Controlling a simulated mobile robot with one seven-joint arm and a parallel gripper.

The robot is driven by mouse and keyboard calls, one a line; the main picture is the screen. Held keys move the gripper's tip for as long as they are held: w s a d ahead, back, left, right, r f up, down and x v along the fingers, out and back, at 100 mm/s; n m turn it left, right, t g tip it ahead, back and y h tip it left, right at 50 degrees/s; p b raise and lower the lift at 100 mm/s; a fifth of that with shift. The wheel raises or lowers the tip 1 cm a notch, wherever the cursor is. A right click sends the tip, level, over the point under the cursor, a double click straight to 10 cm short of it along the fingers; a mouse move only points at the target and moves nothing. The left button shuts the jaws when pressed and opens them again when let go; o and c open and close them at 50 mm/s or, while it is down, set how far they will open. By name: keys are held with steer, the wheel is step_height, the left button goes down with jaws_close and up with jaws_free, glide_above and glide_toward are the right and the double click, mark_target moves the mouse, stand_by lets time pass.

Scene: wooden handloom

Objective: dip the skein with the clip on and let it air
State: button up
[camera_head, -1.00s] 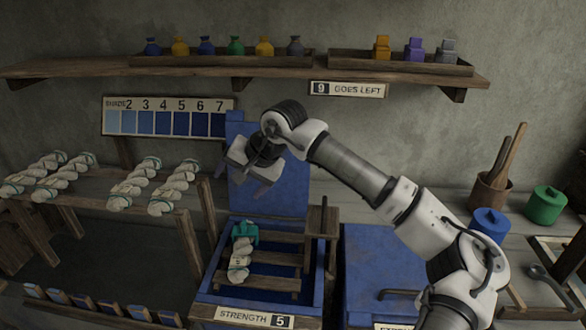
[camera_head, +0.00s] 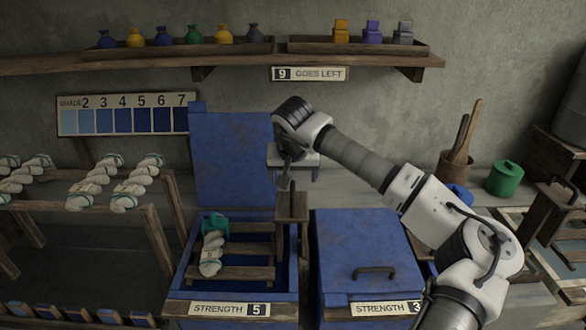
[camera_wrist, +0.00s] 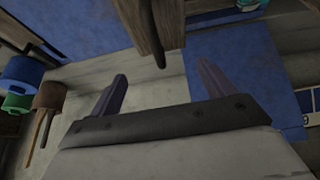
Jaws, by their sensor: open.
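A pale skein (camera_head: 211,256) with a teal clip (camera_head: 214,223) on its far end lies on wooden slats inside the open blue vat (camera_head: 177,284) marked STRENGTH 5. I cannot tell whether it touches liquid. The vat's blue lid (camera_head: 232,160) stands upright behind it. My gripper (camera_head: 293,180) is open and empty, above and behind the wooden post (camera_head: 292,215) at the vat's right side. In the wrist view, my gripper's fingers (camera_wrist: 165,85) are apart with nothing between them, and the teal clip (camera_wrist: 250,5) shows at the top edge.
A closed blue vat (camera_head: 365,247) marked STRENGTH 3 stands to the right. Several pale skeins (camera_head: 90,188) lie on a wooden rack at left. A shade chart (camera_head: 125,115) and a bottle shelf (camera_head: 120,65) are at the back. A green pot (camera_head: 503,178) and a utensil holder (camera_head: 454,165) stand right.

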mark_target(293, 190)
steer(key=shift+f+b, duration=1.4)
steer(key=shift+f, duration=1.3)
steer(key=shift+c, duration=0.3)
jaws_close()
